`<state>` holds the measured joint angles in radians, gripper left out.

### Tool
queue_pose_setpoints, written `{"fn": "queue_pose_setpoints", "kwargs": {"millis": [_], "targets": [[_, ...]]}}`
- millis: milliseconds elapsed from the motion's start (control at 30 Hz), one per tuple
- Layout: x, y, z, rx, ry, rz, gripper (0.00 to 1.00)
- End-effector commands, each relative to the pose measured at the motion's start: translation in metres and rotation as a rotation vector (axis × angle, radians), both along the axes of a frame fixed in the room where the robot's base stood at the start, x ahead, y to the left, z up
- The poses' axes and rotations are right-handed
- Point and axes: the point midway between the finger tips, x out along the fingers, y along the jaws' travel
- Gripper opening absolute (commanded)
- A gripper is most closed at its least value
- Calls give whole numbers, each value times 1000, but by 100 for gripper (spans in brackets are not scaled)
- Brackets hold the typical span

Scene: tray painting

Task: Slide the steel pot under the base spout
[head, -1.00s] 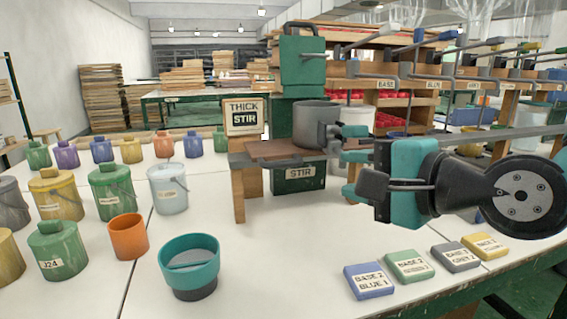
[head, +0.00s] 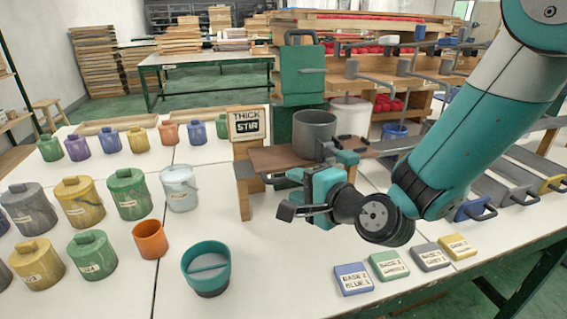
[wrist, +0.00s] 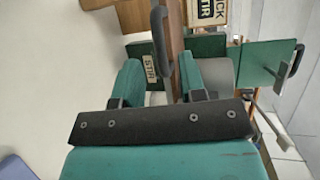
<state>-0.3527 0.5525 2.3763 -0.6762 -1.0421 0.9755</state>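The steel pot (head: 314,133) stands upright on the brown wooden board (head: 278,158) of the stir stand in the head view. In the wrist view, part of the grey pot (wrist: 218,72) shows behind the right finger. My gripper (head: 342,166) is at the board's front right edge, close to the pot. In the wrist view my gripper (wrist: 170,82) has its fingers apart, with the board's edge running between them; contact is unclear. Grey spouts (head: 404,68) hang along the rack at the right; their labels are unreadable, so I cannot tell the base one.
The green stirrer (head: 303,72) and its sign (head: 248,124) stand around the pot. Several paint cans (head: 130,195) fill the left of the table, with a teal cup (head: 205,270) in front. Labelled blocks (head: 353,280) lie at the front right. Grey trays (head: 498,190) lie at the right.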

Motion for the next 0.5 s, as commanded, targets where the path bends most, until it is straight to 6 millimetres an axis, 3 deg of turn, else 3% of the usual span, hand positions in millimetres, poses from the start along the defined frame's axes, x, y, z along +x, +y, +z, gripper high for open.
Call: {"fn": "queue_pose_setpoints", "kwargs": {"millis": [200, 500], "targets": [[26, 22, -5, 0, -1, 2, 38], [36, 29, -9, 1, -1, 0, 38]]}}
